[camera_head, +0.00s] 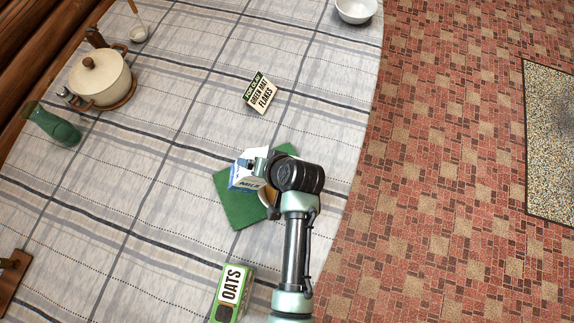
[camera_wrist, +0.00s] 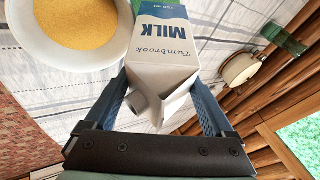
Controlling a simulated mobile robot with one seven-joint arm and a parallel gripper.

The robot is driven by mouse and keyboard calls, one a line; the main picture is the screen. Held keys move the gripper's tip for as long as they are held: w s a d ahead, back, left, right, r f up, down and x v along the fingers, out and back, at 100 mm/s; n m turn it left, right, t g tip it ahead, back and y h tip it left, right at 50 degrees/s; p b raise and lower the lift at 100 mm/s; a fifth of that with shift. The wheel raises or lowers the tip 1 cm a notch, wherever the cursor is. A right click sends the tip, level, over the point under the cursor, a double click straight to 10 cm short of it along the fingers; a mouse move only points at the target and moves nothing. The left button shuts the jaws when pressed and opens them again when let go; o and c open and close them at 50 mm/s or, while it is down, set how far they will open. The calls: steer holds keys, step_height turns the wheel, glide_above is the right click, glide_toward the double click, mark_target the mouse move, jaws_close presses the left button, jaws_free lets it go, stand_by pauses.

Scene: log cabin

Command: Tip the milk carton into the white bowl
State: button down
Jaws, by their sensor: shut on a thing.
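The milk carton (camera_head: 243,183) is blue and white, with a spout and gabled top showing in the wrist view (camera_wrist: 165,45). My gripper (camera_wrist: 160,88) is shut on the carton near its spout end; in the head view my wrist covers part of it. The carton is over or on a green mat (camera_head: 237,207); I cannot tell its height. In the wrist view a white bowl (camera_wrist: 52,52) of yellow grains is beside the carton; in the head view my arm mostly hides it. Another white bowl (camera_head: 357,10) stands at the table's far right edge.
A cream pot (camera_head: 99,78) and a green glass (camera_head: 52,125) stand at the left. The table's right edge runs beside my arm; the cloth left of the mat is clear.

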steer(key=shift+w+d+f+y+b, duration=0.1)
steer(key=shift+d+f+y+b, duration=0.2)
steer(key=shift+f+b, duration=0.35)
steer(key=shift+w+d+f+y+b, duration=0.1)
steer(key=shift+d+f+y+b, duration=0.25)
steer(key=shift+b, duration=0.55)
steer(key=y+b, duration=0.1)
steer(key=d+b, duration=0.1)
steer(key=b, duration=0.1)
steer(key=shift+s+f+m+y, duration=0.1)
steer(key=shift+f+m+y, duration=0.2)
steer(key=shift+y, duration=0.05)
step_height(320, 180, down, 2)
steer(key=t+y+b, duration=0.1)
steer(key=y+b, duration=0.1)
steer(key=b, duration=0.3)
steer(key=shift+a+m, duration=0.1)
steer(key=shift+m, duration=0.2)
steer(key=shift+f+b, duration=0.15)
steer(key=shift+b, duration=0.15)
steer(key=shift+s+d+f+m+t+y+b, duration=0.1)
steer(key=shift+f+m+t+y+b, duration=0.15)
steer(key=shift+y+b, duration=0.6)
steer(key=shift+d+f+m+t+y+b, duration=0.15)
steer(key=shift+f+y+b, duration=0.3)
steer(key=shift+b, duration=0.7)
stand_by(2.3)
